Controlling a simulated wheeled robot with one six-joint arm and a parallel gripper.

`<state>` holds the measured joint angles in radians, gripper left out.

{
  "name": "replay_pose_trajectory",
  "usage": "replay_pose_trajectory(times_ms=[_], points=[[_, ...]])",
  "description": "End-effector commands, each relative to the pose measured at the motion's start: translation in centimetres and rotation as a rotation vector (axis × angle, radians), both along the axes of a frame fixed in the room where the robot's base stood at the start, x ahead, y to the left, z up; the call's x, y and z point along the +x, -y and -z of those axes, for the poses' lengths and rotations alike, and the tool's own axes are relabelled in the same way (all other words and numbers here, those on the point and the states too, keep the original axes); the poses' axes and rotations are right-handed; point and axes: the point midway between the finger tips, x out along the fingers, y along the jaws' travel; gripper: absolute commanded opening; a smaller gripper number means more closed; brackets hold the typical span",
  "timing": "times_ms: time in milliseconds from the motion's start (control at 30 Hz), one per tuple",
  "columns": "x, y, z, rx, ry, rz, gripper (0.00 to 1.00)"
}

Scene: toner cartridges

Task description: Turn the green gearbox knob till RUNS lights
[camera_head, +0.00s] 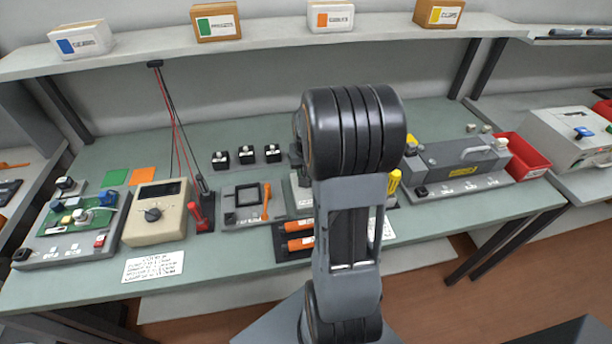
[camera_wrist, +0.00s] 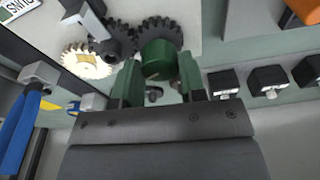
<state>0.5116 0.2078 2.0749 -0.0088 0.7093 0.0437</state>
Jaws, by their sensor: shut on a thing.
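In the wrist view the green gearbox knob (camera_wrist: 157,59) sits in front of a dark gear (camera_wrist: 158,29). My gripper (camera_wrist: 160,76) has its two fingers on either side of the knob and is shut on it. Another dark gear (camera_wrist: 103,46) and a cream-yellow gear (camera_wrist: 87,63) stand to the left on the pale gearbox plate (camera_wrist: 205,22). An upside-down RUNS label (camera_wrist: 19,9) shows at the top left corner; I cannot make out a lit lamp by it. In the head view my arm hides the gripper, the knob and most of the gearbox.
Several black blocks with pale tops (camera_wrist: 269,80) stand close to the right in the wrist view. Blue-handled pliers or a similar tool (camera_wrist: 20,125) are at the left. In the head view a beige meter (camera_head: 158,215) and a grey machine (camera_head: 455,165) flank the arm on the bench.

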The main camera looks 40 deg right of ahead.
Motion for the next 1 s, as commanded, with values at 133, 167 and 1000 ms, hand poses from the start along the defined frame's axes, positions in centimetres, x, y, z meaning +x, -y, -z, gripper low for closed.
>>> replay_pose_trajectory(times_ms=[133, 167, 1000], points=[[0.08, -0.04, 0.04, -0.001, 0.001, 0.15, 0.23], [0.09, -0.05, 0.04, -0.001, 0.002, 0.191, 0.23], [0.22, -0.07, 0.14, -0.001, 0.001, 1.072, 0.23]])
